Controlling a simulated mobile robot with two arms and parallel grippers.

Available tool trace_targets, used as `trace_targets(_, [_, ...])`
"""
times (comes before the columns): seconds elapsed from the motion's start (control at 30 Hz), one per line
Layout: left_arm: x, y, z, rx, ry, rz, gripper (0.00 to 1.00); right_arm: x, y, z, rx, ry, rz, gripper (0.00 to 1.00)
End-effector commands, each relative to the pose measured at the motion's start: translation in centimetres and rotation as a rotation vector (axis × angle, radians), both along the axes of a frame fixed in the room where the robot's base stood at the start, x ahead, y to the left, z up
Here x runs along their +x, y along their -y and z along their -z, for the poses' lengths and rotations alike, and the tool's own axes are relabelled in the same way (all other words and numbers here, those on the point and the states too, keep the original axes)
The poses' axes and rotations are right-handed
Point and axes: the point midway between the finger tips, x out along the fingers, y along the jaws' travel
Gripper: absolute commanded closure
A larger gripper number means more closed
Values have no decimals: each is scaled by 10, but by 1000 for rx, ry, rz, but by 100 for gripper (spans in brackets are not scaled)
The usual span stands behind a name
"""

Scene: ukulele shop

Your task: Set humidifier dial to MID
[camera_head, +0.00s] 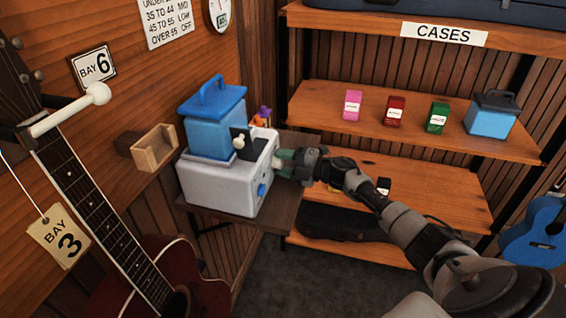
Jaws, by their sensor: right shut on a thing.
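The humidifier (215,188) is a pale grey box on a small dark table, with a blue handled tank (210,120) on top. A round blue knob (262,190) shows on its right-hand face. My right gripper (280,164) reaches in from the right and touches the same face, farther back than the blue knob. Its green-tipped fingers are shut on a small pale part there, which looks like the dial; the fingers hide most of it, and its setting cannot be read. My left gripper is not in view.
A wall chart (166,18) reads 35 to 44 MID, 45 to 55 LOW, over 55 OFF. A round gauge (219,14) hangs beside it. A red-brown guitar (120,290) hangs close at left. Shelves (420,135) with small boxes stand behind my right arm.

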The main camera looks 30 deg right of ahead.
Motion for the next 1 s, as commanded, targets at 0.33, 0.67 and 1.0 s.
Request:
trace_targets(0.33, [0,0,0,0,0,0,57,0,0,0,-1,1,1,33])
trace_targets(0.67, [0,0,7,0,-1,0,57,-20,17,3,-4,-1,1,33])
trace_targets(1.0, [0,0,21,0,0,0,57,-69,60,3,-3,-2,2,33])
